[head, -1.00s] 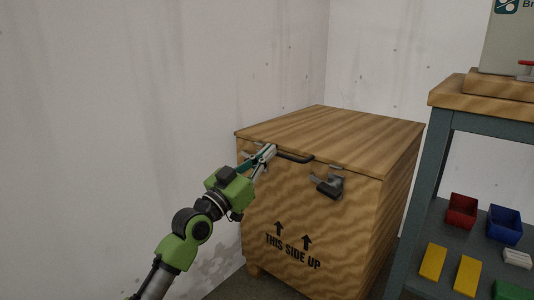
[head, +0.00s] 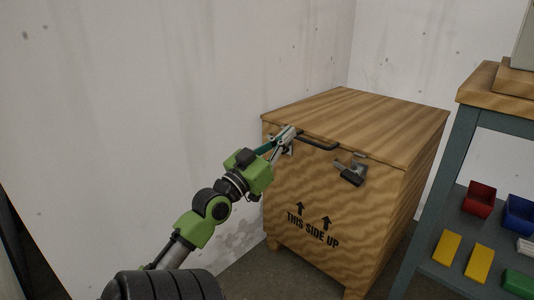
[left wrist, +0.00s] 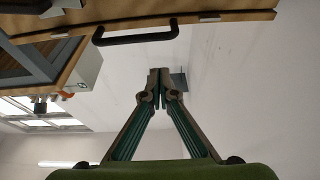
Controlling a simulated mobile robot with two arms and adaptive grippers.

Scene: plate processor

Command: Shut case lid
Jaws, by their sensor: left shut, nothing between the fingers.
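The wooden case (head: 330,200) stands on the floor, marked "THIS SIDE UP". Its lid (head: 355,118) lies flat on top and looks shut, with no clear gap along the front edge. A black bar handle (head: 318,145) is on the front of the lid; it also shows in the left wrist view (left wrist: 135,39). A dark latch (head: 350,174) sits on the front, right of the handle. My left gripper (head: 291,131) is shut and empty at the lid's front edge, by the handle's left end. Contact is unclear. My right gripper is out of view.
A workbench (head: 463,115) with a lower shelf stands close to the right of the case. The shelf holds a red bin (head: 479,198), a blue bin (head: 519,214) and yellow blocks (head: 447,247). A white wall (head: 170,100) runs along the left and behind the case.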

